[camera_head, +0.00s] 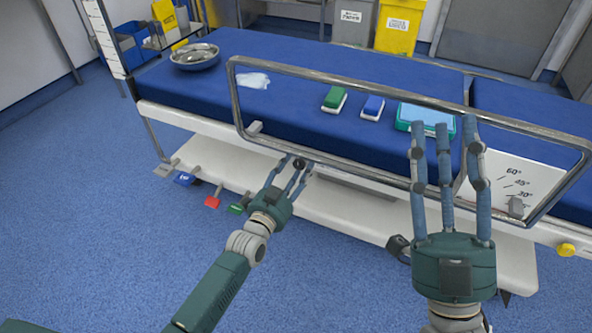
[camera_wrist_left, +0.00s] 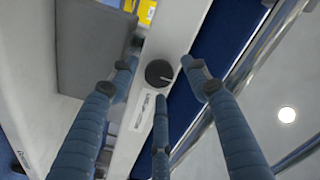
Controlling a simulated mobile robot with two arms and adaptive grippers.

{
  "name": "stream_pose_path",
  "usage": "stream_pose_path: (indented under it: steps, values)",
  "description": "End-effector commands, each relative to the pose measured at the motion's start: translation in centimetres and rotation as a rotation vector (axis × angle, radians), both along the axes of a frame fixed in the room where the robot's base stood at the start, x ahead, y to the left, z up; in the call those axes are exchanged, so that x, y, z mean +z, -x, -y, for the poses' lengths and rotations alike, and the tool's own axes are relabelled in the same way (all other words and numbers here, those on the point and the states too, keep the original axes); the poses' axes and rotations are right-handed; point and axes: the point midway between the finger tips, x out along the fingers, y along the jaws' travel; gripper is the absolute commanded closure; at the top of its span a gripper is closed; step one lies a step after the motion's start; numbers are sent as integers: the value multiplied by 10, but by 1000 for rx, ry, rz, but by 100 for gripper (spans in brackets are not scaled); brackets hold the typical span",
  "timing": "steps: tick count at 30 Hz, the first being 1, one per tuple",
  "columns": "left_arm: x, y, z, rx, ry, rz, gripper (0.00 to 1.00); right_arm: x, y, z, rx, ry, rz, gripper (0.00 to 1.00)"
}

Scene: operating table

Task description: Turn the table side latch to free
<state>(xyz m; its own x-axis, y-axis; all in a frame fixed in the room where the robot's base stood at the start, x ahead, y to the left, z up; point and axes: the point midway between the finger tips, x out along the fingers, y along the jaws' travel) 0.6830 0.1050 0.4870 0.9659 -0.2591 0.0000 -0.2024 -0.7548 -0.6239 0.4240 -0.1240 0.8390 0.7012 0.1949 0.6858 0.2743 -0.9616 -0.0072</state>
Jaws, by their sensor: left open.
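A dark round knob (camera_wrist_left: 160,73) with a white pointer line sits on the table's white side in the left wrist view, beside a small printed label (camera_wrist_left: 143,112). I take it for the side latch. It shows small and dark in the head view (camera_head: 299,164). My left gripper (camera_head: 296,167) is open, its fingers spread around the knob; I cannot tell whether they touch it. The fingers also frame it in the left wrist view (camera_wrist_left: 160,90). My right gripper (camera_head: 444,130) is open and empty, upright before the metal side rail.
The metal side rail (camera_head: 380,82) runs above the knob. Coloured pedals (camera_head: 212,198) stick out low at the left. The blue table top (camera_head: 300,60) holds a steel bowl (camera_head: 195,56), a cloth (camera_head: 253,80), a green block (camera_head: 334,98), a blue block (camera_head: 373,107) and a teal tray (camera_head: 405,125).

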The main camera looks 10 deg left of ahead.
Motion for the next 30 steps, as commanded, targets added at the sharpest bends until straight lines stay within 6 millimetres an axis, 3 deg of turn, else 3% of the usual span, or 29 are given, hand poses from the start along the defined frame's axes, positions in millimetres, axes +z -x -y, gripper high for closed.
stream_pose_path:
  steps: [4,9,11,30]
  values:
    - [0,0,0,0,1,0,54,0,0,0,0,0,-1,60]
    - [0,0,0,0,1,0,88,0,0,0,0,0,-1,60]
    - [0,0,0,0,1,0,96,0,0,0,0,0,-1,60]
    - [2,0,1,-1,58,-12,97,-11,-12,-2,-4,21,-72,60]
